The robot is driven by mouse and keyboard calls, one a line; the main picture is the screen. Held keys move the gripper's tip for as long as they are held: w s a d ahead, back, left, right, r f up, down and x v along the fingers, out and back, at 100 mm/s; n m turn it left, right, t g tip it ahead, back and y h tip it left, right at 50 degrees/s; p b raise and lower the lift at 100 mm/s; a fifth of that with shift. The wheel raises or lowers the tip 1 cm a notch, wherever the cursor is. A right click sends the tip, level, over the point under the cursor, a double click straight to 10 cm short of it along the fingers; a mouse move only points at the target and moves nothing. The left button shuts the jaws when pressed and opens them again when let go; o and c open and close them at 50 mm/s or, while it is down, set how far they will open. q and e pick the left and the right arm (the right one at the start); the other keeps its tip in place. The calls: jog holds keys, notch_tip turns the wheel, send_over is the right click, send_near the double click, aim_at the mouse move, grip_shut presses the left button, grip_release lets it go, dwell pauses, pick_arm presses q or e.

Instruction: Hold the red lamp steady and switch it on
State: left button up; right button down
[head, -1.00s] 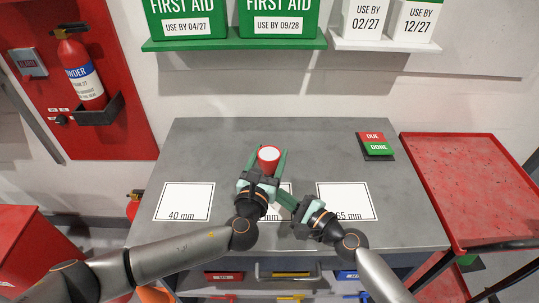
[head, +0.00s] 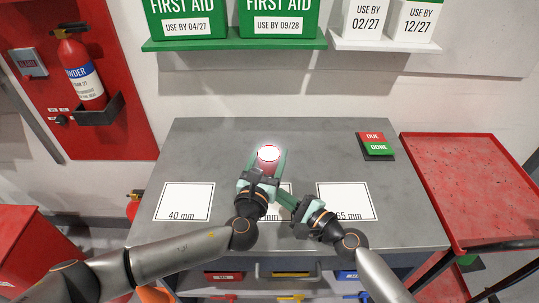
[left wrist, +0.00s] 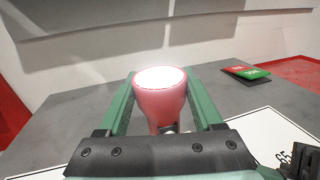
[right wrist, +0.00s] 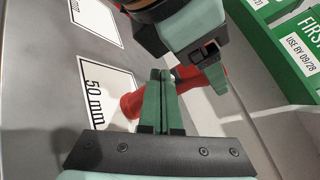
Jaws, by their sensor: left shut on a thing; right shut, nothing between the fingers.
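The red lamp (head: 268,156) stands upright on the grey table, its round top glowing white. It also shows glowing in the left wrist view (left wrist: 161,98). My left gripper (head: 266,162) is shut on the lamp, one green finger on each side of it. My right gripper (head: 284,199) is shut and empty, its fingertips close to the lamp's lower near side. In the right wrist view the closed fingers (right wrist: 160,88) are in front of the lamp and hide part of it (right wrist: 132,104). I cannot tell whether they touch it.
The grey table (head: 220,140) has white cards marked 40 mm (head: 184,201) and 65 mm (head: 346,201); a middle card is partly hidden by my grippers. A red and green DUE/DONE sign (head: 376,145) lies at the right. A red cart (head: 455,180) stands beyond it. The table's back is clear.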

jog(key=shift+s, duration=0.5)
jog(key=shift+s, duration=0.1)
jog(key=shift+s, duration=2.9)
pick_arm(q)
jog(key=o, duration=1.5)
jog(key=shift+s, duration=0.1)
